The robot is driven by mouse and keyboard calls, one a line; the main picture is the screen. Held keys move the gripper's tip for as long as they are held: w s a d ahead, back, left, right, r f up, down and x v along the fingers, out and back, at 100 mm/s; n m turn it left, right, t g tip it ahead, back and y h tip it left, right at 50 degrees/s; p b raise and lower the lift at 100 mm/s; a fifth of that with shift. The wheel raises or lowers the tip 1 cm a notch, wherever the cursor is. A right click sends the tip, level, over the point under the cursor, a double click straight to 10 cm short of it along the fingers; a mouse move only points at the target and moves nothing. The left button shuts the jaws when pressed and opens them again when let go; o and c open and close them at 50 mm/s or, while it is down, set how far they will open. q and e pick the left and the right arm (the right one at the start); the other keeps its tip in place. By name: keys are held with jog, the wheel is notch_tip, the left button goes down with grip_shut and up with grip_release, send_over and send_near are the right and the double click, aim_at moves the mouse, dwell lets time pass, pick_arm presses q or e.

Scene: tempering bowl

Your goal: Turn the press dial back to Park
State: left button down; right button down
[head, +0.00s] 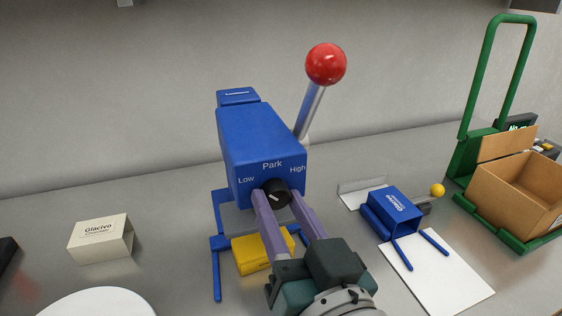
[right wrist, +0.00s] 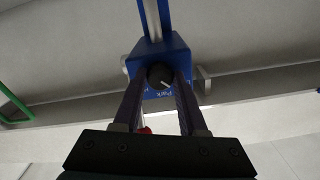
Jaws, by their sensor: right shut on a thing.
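The blue press (head: 262,142) stands on the counter. Its front carries the labels Low, Park and High, with a black dial (head: 277,191) below them. My right gripper (head: 278,197) has its two purple fingers on either side of the dial and is shut on it. In the right wrist view, which is upside down to the press, the dial (right wrist: 159,74) sits between the fingertips (right wrist: 161,80). Its white mark slants, seemingly towards the Low side rather than straight at Park; the exact setting is hard to tell. My left gripper is not in view.
The press lever with a red knob (head: 326,64) rises at the back right. A yellow block (head: 262,254) lies under the press. A Glacivo box (head: 101,240) stands left. A small blue device (head: 393,212), white sheet (head: 437,280) and cardboard box (head: 507,203) on a green carrier are right.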

jog(key=m, duration=0.4)
jog(key=shift+m, duration=0.3)
jog(key=shift+m+b, duration=0.55)
jog(key=shift+m, duration=1.35)
jog(key=shift+r, duration=0.1)
jog(key=shift+c, duration=2.3)
grip_release()
jog(key=v, duration=1)
jog(key=shift+a, duration=0.1)
